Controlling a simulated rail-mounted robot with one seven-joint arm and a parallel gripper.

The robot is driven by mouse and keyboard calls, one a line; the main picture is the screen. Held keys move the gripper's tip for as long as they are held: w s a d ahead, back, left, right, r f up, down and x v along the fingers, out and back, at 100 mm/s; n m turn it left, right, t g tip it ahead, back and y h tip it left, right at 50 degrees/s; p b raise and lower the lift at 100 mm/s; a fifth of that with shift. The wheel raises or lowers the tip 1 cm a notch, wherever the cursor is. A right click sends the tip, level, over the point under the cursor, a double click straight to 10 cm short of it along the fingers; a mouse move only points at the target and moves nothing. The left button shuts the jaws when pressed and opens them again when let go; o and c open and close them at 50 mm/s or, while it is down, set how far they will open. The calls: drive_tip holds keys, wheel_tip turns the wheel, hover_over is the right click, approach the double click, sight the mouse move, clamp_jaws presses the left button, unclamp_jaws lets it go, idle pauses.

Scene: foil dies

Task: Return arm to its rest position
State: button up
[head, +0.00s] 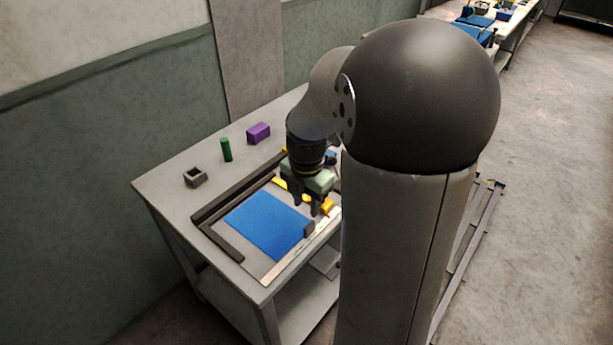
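My arm rises in the middle of the head view and bends down over a grey table (160,188). My gripper (306,207) points downward above the right part of a blue sheet (262,226). Its two dark fingers stand apart, and I see nothing between them. The blue sheet lies flat inside a dark L-shaped frame (226,246). A small dark block (309,230) is at the sheet's right edge, just below the gripper in the picture. Yellow pieces (279,184) show beside the gripper. My arm hides the table's right part.
A green cylinder (226,150), a purple block (258,133) and a hollow grey block (195,178) stand along the table's back side by the wall. A pale strip (289,262) runs along the front edge. Another table (508,45) with blue and yellow items is far behind.

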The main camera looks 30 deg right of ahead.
wheel_tip(320, 180, up, 8)
drive_tip(key=shift+r, duration=0.15)
